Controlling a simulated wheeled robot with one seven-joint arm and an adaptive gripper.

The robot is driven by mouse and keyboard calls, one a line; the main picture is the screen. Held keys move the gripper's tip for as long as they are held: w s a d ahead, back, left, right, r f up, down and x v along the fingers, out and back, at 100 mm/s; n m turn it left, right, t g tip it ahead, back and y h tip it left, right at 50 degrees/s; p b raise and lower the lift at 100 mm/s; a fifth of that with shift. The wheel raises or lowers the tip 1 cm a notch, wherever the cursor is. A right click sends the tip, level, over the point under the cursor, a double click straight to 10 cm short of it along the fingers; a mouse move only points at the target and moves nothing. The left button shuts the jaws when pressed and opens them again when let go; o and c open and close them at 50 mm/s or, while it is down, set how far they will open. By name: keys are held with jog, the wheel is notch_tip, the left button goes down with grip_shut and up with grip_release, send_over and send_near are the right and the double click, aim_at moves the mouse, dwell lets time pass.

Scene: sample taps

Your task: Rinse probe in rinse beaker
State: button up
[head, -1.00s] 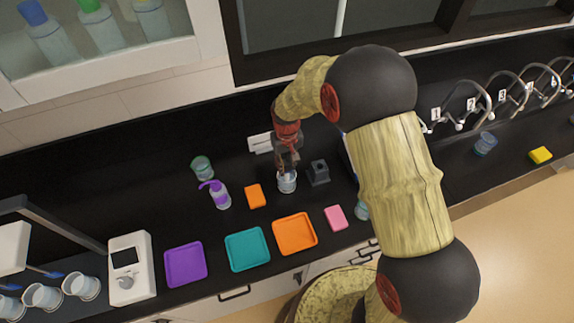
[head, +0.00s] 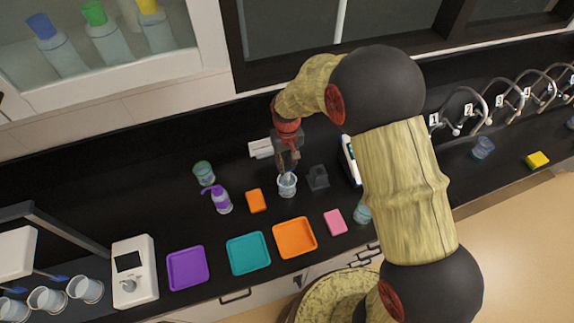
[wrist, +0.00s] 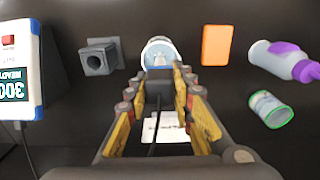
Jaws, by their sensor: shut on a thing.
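The rinse beaker (head: 287,189) is a small clear cup with pale liquid on the black counter, also seen at the top of the wrist view (wrist: 160,42). My gripper (head: 287,168) points down just above it. In the wrist view my gripper (wrist: 160,84) is shut on a dark probe (wrist: 158,94) with a black cable trailing back. The probe's lower end reaches toward the beaker mouth; its tip is hard to see, so I cannot tell whether it touches the liquid. A dark square holder (head: 318,178) stands empty beside the beaker, also in the wrist view (wrist: 99,57).
A meter (wrist: 20,75) stands beyond the holder. Orange (head: 295,254), teal (head: 248,268) and purple (head: 188,283) trays lie in front.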

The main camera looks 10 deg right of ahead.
jog(key=shift+r+p, duration=1.35)
jog(key=shift+r, duration=1.4)
jog(key=shift+r+p, duration=0.8)
jog(key=shift+r, duration=0.65)
